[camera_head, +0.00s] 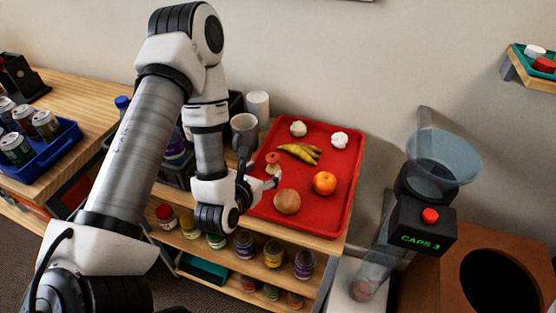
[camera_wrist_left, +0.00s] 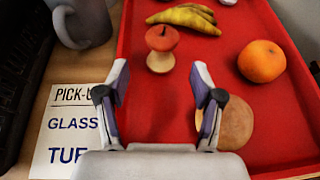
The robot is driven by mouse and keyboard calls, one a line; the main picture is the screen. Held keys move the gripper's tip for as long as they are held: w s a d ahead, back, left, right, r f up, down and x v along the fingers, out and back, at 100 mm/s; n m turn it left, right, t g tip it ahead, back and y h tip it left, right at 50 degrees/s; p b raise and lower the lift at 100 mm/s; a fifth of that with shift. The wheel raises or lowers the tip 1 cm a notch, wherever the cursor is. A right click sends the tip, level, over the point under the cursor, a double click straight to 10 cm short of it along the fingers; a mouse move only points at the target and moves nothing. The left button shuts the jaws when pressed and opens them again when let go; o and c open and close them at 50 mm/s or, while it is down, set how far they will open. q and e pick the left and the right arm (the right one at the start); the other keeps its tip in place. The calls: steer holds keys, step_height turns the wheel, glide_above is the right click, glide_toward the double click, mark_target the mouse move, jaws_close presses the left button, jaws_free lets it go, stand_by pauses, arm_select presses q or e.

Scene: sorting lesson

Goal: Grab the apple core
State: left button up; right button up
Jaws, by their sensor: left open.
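The gripper and apple core appear apart. My right gripper is not in view.
A grey mug (camera_head: 244,130) stands left of the tray.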

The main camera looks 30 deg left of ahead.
mark_target(271, 167)
arm_select(q)
steer(key=b, duration=0.1)
steer(key=f+b, duration=0.1)
steer(key=b, duration=0.1)
steer(key=shift+w+a, duration=0.1)
steer(key=shift+w, duration=0.45)
steer(key=x, duration=0.5)
steer(key=shift+w, duration=0.2)
steer(key=c, duration=1)
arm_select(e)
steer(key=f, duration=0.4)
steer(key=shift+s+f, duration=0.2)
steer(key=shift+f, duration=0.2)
